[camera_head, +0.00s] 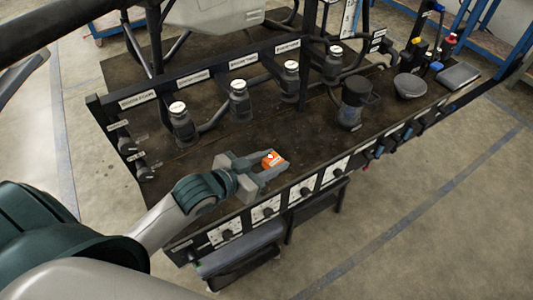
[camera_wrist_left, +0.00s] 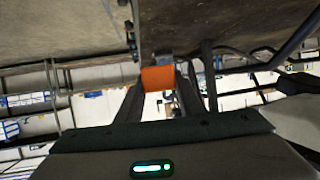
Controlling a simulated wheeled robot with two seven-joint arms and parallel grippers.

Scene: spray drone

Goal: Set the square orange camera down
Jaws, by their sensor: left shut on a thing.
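The square orange camera (camera_head: 272,159) is between the fingertips of my left gripper (camera_head: 268,168) in the head view. My left gripper is shut on it, above or at the dark bench top (camera_head: 220,165) near its front edge; I cannot tell if the camera touches the top. In the left wrist view the orange camera (camera_wrist_left: 158,78) sits between the two fingers (camera_wrist_left: 160,90). My right gripper does not show.
Several dark bottles with white lids, one of them a bottle (camera_head: 181,122), stand along the back rail. A black jug (camera_head: 354,101) stands to the right, with a grey round item (camera_head: 409,86) beyond it. Knob panels (camera_head: 265,209) line the front edge. The bench top between is clear.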

